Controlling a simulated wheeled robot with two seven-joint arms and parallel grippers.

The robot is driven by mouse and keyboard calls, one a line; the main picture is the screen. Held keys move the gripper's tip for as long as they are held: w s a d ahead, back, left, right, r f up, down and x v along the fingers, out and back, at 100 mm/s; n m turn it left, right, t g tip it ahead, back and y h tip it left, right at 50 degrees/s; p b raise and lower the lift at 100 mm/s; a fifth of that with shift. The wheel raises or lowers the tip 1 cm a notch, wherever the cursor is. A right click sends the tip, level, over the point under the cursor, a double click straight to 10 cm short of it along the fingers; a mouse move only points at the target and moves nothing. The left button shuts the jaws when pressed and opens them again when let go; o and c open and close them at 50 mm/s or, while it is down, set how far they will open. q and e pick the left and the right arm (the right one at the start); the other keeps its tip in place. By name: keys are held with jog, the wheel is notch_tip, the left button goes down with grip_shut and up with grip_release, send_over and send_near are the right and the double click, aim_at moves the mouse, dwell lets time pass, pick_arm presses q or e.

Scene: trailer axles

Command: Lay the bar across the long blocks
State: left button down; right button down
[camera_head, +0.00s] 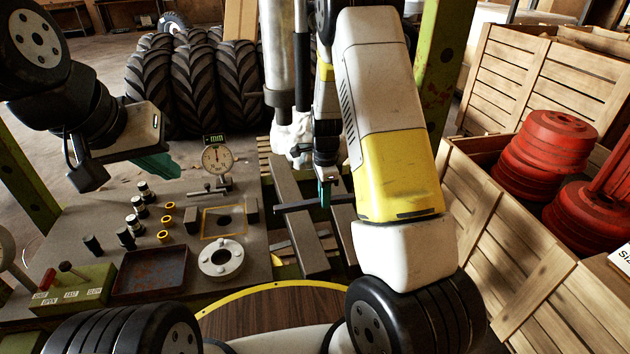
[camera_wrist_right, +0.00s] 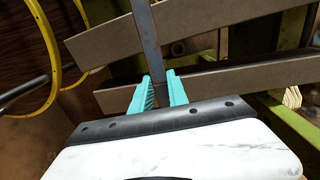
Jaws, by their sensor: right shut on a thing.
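The bar (camera_head: 295,206) is thin and dark, and my right gripper (camera_head: 324,192) is shut on it. In the right wrist view the bar (camera_wrist_right: 148,40) runs up from between the teal fingers (camera_wrist_right: 161,90) and crosses in front of the long blocks. The left long block (camera_head: 297,222) and the right long block (camera_head: 345,222) lie side by side with a gap between them. The bar lies crosswise over them; I cannot tell whether it touches them. My left gripper (camera_head: 155,166) is over the left of the bench, away from the bar; its opening is unclear.
The bench on the left holds a dial gauge (camera_head: 217,158), a white flanged ring (camera_head: 221,259), a rusty tray (camera_head: 150,273), several small cylinders and a green switch box (camera_head: 73,290). Wooden crates with red discs (camera_head: 547,150) stand on the right. Large tyres (camera_head: 195,85) stand behind.

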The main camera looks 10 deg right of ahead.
notch_tip(320, 180, down, 6)
jog(key=shift+f, duration=0.2)
dwell(0.7)
jog(key=shift+f, duration=0.1)
jog(key=c, duration=1.2)
grip_release()
